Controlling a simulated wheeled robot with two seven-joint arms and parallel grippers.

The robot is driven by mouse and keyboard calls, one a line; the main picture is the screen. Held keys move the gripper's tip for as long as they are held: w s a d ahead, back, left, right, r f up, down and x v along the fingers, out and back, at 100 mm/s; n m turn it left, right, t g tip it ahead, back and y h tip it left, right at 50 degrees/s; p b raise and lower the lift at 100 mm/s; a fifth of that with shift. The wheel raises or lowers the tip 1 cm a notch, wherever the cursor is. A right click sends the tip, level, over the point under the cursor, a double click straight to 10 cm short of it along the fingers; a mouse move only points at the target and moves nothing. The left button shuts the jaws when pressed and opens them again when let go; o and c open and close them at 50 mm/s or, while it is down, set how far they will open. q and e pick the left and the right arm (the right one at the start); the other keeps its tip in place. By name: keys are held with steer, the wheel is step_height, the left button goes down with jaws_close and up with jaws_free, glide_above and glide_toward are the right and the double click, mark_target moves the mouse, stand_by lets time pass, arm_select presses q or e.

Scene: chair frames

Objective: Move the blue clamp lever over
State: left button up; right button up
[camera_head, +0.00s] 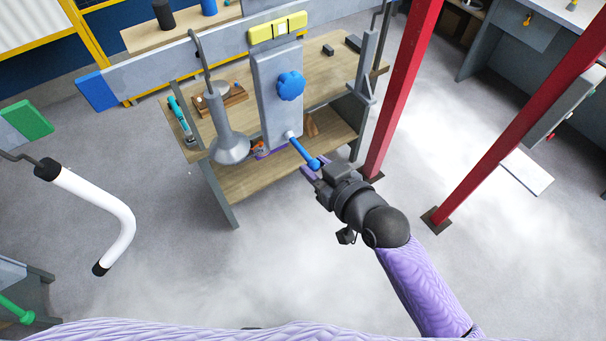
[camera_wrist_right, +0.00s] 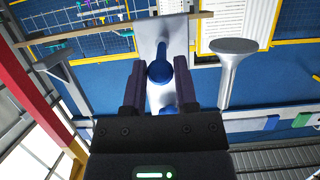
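The blue clamp lever (camera_head: 304,152) slants down to the right from a white pivot at the lower end of a grey upright plate. A blue star-shaped knob (camera_head: 290,85) sits higher on that plate. My right gripper (camera_head: 314,169) is at the lever's free end. In the right wrist view the lever's round blue end (camera_wrist_right: 160,72) lies between the two fingers of my right gripper (camera_wrist_right: 160,88), with a gap visible on both sides. The gripper is open. My left gripper does not show.
A grey bell-shaped part (camera_head: 226,130) hangs just left of the plate. A wooden workbench (camera_head: 240,180) stands behind. A red post (camera_head: 404,80) rises close to the right of my right gripper. A white bent tube (camera_head: 120,215) hangs at left.

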steer(key=shift+c, duration=0.8)
steer(key=shift+f+b, duration=1)
steer(key=shift+f, duration=0.2)
steer(key=shift+w+a+f+b, duration=0.15)
steer(key=shift+w+f+b, duration=0.05)
steer(key=shift+f+b, duration=0.4)
steer(key=shift+w+a+f+b, duration=0.15)
steer(key=shift+f+b, duration=0.35)
steer(key=shift+f, duration=0.15)
steer(key=shift+w, duration=0.1)
